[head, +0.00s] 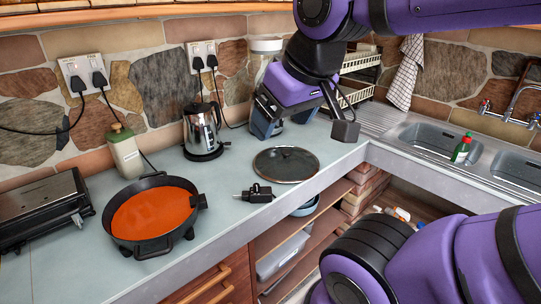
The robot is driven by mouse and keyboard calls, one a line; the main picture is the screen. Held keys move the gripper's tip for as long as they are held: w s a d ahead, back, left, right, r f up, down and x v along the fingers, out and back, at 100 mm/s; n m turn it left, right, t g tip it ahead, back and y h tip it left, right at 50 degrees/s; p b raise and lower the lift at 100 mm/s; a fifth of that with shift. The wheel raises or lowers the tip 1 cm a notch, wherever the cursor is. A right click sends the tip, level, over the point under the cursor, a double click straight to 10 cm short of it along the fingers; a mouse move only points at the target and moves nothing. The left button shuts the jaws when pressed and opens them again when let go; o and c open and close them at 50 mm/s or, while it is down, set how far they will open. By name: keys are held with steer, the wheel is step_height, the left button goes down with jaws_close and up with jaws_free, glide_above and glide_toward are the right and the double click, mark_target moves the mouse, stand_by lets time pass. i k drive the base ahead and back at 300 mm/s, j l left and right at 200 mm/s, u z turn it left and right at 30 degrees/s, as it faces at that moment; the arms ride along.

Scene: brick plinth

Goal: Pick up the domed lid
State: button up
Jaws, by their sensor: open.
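The domed lid (286,164) is a round, dark glass lid with a pale rim and a small dark knob. It lies flat on the grey counter (225,210), near its front edge. My gripper (304,131) is above and behind the lid in the picture, with its two dark fingers spread wide apart. Nothing shows between the fingers, and they appear clear of the lid. The whole lid is in view.
An orange-bottomed black pan (152,214) and a small black device (257,193) are left of the lid. A kettle (202,130), a pale bottle (126,152) and a black grill (42,208) stand farther left. A sink (433,138) is at right. Counter around the lid is mostly free.

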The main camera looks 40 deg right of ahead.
mark_target(286, 165)
steer(key=i+l+z, duration=0.2)
steer(key=l+z, duration=0.15)
steer(key=i+l+z, duration=0.5)
steer(key=z, duration=0.2)
steer(key=l, duration=0.1)
